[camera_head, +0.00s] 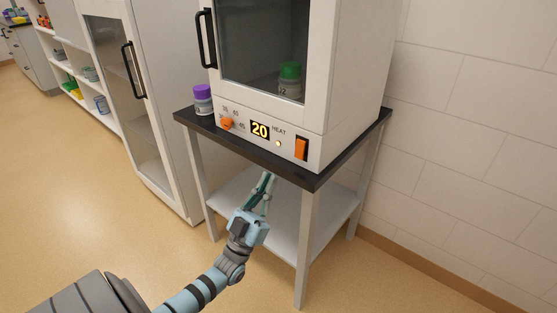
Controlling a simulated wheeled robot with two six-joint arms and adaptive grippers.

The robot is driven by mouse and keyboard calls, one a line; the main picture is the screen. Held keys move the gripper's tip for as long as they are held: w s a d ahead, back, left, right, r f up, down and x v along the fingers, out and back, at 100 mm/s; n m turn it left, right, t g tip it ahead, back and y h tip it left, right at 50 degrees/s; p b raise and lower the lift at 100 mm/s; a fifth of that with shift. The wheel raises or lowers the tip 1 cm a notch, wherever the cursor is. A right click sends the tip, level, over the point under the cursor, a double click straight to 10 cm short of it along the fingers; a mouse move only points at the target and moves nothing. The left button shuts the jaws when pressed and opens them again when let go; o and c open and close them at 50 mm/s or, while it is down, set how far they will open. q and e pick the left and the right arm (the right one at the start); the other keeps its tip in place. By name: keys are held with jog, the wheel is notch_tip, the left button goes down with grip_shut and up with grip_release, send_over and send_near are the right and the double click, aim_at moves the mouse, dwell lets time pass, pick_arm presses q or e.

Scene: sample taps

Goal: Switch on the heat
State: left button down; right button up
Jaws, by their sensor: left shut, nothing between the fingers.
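A white heating cabinet (330,114) with a closed glass door stands on a dark-topped table. Its front panel has an orange dial (227,123), a display (260,131) reading 20, a small pale round lamp or button (278,143) under the word HEAT, and an orange rocker switch (302,148) at the right. My left gripper (266,181) is shut and empty, in front of the table just below its top edge, below and left of the rocker switch. It looks apart from the panel. My right gripper is not in view.
A purple-capped bottle (203,99) stands on the dark table top (318,180), left of the cabinet. A green-capped bottle (290,78) is behind the glass. The table has a lower shelf (285,222). A tall glass-door cupboard (150,110) stands left. The floor in front is clear.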

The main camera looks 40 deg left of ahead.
pick_arm(q)
jog(key=v, duration=0.3)
jog(key=shift+s, duration=0.45)
